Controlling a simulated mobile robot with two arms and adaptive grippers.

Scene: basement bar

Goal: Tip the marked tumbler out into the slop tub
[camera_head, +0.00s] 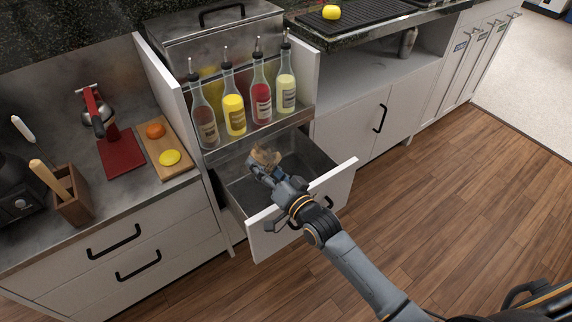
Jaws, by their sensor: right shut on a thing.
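My right gripper (264,165) is over the open drawer, shut on a small tan-brown tumbler (267,154). The tumbler looks tilted, but its mouth, its mark and any contents cannot be made out. Below and around it is a grey metal tub (309,155) set in the pulled-out drawer, which appears to be the slop tub. The gripper and tumbler hide part of the tub's inside. Whether the tumbler is above the rim or inside the tub is hard to tell. My left gripper is not in view.
Several bottles with pour spouts (234,107) stand on a shelf just behind the tub. The white drawer front (339,187) stands out over the wooden floor. A cutting board (162,140) with fruit and a red juicer (120,152) are on the left counter.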

